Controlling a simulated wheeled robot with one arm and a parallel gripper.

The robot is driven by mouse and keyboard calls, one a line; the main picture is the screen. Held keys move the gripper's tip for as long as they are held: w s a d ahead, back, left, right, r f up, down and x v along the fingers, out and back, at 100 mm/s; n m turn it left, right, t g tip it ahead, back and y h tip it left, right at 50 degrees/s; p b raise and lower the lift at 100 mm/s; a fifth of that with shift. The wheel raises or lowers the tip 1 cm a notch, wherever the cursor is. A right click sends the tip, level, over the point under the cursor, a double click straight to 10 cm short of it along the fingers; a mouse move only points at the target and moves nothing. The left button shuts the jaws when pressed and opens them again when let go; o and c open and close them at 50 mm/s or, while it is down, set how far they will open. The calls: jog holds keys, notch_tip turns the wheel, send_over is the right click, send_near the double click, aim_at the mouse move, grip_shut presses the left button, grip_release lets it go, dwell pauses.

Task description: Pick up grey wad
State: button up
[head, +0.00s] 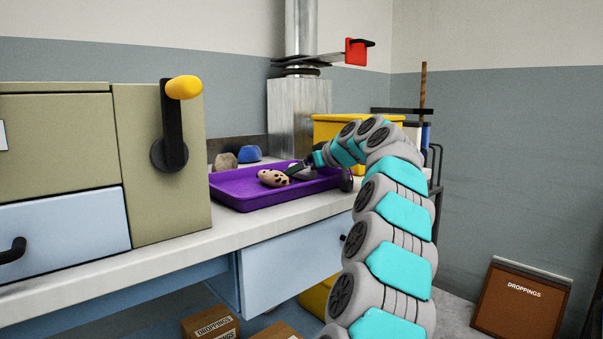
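A grey lump (304,174), likely the grey wad, lies in the purple tray (247,204) on the worktop, partly hidden by my gripper. My gripper (296,168) reaches in over the tray from the right, its dark fingers close to this lump and to a cream wad with dark spots (272,178). It is too small in view to tell whether the fingers are open or touch either one. A brownish-grey lump (225,161) and a blue lump (250,153) sit behind the tray, at its far left.
An olive cabinet (160,205) with a yellow-knobbed lever (183,87) stands left of the tray. A metal column (300,110) rises behind it. A yellow bin (335,127) is behind my arm. Boxes marked "DROPPINGS" (211,326) stand below the worktop (190,247).

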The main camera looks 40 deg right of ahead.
jog(key=c, duration=1.5)
